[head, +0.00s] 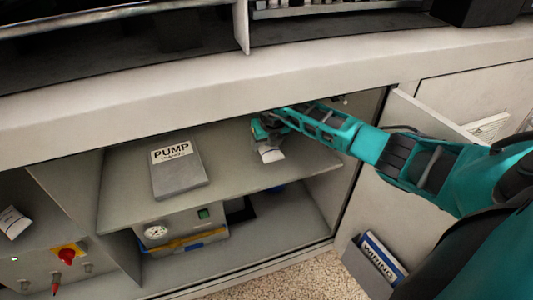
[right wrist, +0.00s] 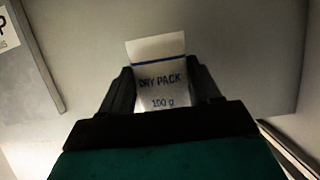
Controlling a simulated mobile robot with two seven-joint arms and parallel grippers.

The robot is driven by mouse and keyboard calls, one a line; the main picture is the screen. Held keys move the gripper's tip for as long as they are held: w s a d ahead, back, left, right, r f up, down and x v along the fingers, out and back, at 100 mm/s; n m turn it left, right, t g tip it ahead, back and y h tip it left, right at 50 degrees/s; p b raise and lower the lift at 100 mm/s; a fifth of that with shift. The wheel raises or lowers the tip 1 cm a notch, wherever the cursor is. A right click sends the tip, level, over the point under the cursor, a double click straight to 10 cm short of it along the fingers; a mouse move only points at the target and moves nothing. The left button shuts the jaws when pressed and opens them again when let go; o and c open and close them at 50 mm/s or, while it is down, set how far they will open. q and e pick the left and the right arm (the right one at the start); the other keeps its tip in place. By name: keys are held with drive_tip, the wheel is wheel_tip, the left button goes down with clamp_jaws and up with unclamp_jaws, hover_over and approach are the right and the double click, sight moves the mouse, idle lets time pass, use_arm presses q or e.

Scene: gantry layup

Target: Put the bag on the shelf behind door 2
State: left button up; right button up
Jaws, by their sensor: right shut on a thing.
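The bag (right wrist: 160,82) is a small white packet with a blue line and the words "DRY PACK 100 g". My right gripper (right wrist: 163,85) is shut on it, with one dark finger on each side. In the head view the bag (head: 270,154) hangs from my right gripper (head: 265,138), inside the open cabinet over the right part of the shelf (head: 235,182). I cannot tell whether the bag touches the shelf. The open door (head: 367,210) stands at the right of the opening; no number shows on it. My left gripper is out of view.
A grey "PUMP" manual (head: 179,172) lies on the shelf left of the bag. Below the shelf stands a unit with a gauge (head: 156,231). A pocket with a "WIRING" booklet (head: 382,257) is on the door. The counter edge (head: 200,101) overhangs the opening.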

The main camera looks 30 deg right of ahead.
sight(266, 149)
wheel_tip(266, 149, down, 3)
drive_tip(key=shift+r+b, duration=0.15)
drive_tip(key=shift+b, duration=0.8)
drive_tip(key=shift+f, duration=0.3)
drive_tip(key=shift+r, duration=0.1)
drive_tip(key=o, duration=1.1)
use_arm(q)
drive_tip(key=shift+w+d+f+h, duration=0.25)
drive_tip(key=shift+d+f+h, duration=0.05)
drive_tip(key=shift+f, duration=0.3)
